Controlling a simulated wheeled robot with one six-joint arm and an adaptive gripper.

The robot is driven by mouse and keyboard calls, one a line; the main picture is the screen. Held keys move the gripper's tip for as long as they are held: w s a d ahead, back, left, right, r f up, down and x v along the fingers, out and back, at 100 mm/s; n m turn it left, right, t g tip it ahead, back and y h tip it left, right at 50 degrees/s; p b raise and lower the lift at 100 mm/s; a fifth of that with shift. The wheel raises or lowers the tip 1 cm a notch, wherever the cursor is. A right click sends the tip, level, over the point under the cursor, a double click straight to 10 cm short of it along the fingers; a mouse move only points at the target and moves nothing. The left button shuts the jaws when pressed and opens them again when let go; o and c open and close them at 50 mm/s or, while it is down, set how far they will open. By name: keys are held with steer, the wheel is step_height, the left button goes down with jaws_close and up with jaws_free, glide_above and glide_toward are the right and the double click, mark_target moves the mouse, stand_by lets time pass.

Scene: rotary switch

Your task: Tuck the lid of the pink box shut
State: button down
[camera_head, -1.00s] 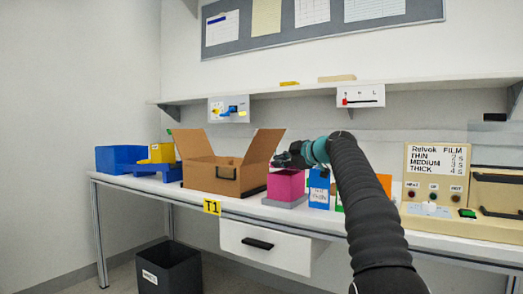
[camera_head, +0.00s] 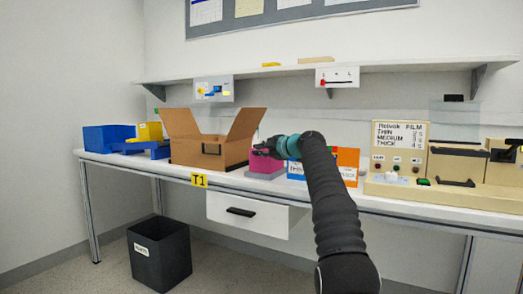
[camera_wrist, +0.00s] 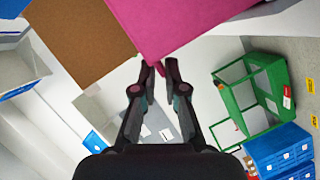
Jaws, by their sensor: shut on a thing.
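The pink box (camera_head: 259,165) stands on a grey base on the bench, just right of the open brown carton. In the wrist view a broad pink face of it (camera_wrist: 195,25) fills the top. My gripper (camera_wrist: 152,66) is at the near edge of that face, its fingertips close together with a thin pink strip, which looks like the lid's edge, between them. In the head view my gripper (camera_head: 266,147) is at the upper right of the pink box and hides part of its top. How far the lid is closed cannot be told.
The open brown carton (camera_head: 205,152) is close on the left. Blue and orange boxes (camera_head: 347,163) stand close on the right, partly behind my arm. The beige film machine (camera_head: 398,165) is further right. A shelf (camera_head: 400,80) hangs above.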

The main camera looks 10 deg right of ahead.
steer(key=shift+w+f, duration=0.2)
steer(key=shift+f, duration=0.4)
steer(key=c, duration=1.3)
jaws_free()
steer(key=shift+c, duration=0.2)
steer(key=shift+s+d+r, duration=0.1)
steer(key=shift+r, duration=0.1)
steer(key=v, duration=1.2)
steer(key=shift+r, duration=0.2)
